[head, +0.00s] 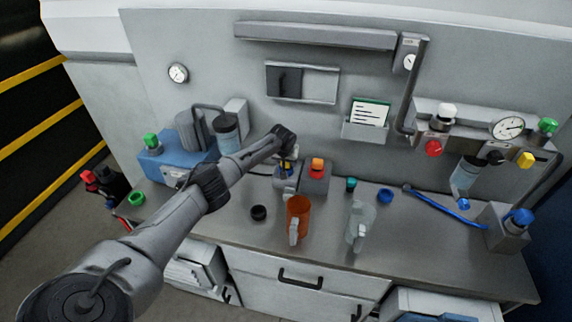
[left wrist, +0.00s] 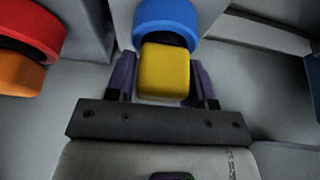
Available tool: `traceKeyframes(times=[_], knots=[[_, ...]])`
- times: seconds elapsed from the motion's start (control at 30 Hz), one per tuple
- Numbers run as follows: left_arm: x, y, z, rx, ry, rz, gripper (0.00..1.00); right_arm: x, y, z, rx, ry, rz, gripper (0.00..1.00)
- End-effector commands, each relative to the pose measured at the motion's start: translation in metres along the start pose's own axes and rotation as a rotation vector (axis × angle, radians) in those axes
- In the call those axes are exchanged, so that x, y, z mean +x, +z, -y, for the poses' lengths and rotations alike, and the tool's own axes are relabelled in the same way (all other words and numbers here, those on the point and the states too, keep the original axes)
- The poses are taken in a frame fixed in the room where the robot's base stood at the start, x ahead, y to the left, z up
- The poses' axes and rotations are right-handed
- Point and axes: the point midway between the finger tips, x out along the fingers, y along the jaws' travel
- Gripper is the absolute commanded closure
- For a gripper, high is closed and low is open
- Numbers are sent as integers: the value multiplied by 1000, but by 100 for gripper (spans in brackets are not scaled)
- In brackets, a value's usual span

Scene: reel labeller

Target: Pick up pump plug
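No part is marked as the pump plug. In the left wrist view a yellow block (left wrist: 164,72) with a round blue part (left wrist: 167,20) behind it sits between the two dark purple fingers of my left gripper (left wrist: 164,78). A narrow gap shows at the block's left side; contact on the right is unclear. In the head view my left gripper (head: 287,160) reaches down over a small grey stand (head: 287,183) on the bench, where a bit of yellow and blue shows beneath it. The arm partly hides this spot. My right gripper is not in view.
A box with a red-orange knob (head: 317,166) stands close beside the left gripper. An orange jug (head: 298,214), a clear jug (head: 361,222) and a black ring (head: 258,212) stand in front. A blue pump unit (head: 165,160) is at left. The bench front is partly clear.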

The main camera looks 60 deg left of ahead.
Motion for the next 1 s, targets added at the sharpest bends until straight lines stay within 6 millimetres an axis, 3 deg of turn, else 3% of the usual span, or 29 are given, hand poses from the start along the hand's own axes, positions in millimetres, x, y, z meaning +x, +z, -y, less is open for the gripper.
traceKeyframes(times=[0.37,0.73,1.0], knots=[[0,0,0,0,0,0,86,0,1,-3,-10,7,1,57],[-6,-3,0,0,1,-1,86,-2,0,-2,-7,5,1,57],[-40,-17,0,-1,2,-3,86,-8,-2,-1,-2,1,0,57]])
